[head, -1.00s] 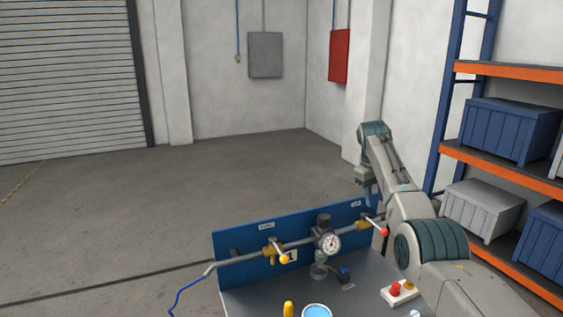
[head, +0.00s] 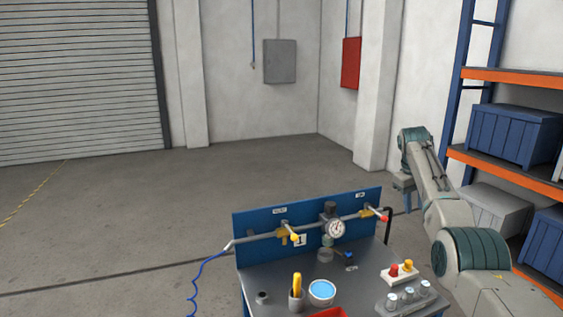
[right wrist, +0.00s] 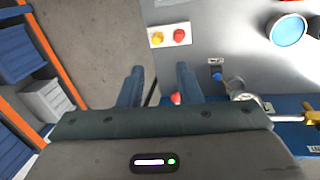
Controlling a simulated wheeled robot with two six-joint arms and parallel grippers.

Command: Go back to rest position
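A blue panel (head: 255,222) on the bench carries a grey pipe with two valves. The left valve has a yellow-tipped handle (head: 293,237) and the right one a red-tipped handle (head: 384,217). A round gauge (head: 336,229) sits between them. My right gripper (head: 407,205) is beyond the bench's right end, right of the red-tipped handle. In the right wrist view its fingers (right wrist: 160,76) are apart with nothing held. The red tip (right wrist: 176,98) shows near the right finger, apparently beyond it. My left gripper is out of view.
The bench top (head: 270,276) holds a button box (head: 399,273), a blue-topped can (head: 322,291), a yellow-handled tool in a cup (head: 297,290) and a red tray (head: 328,313). An orange-beamed shelf (head: 512,77) stands at right. The floor at left is clear.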

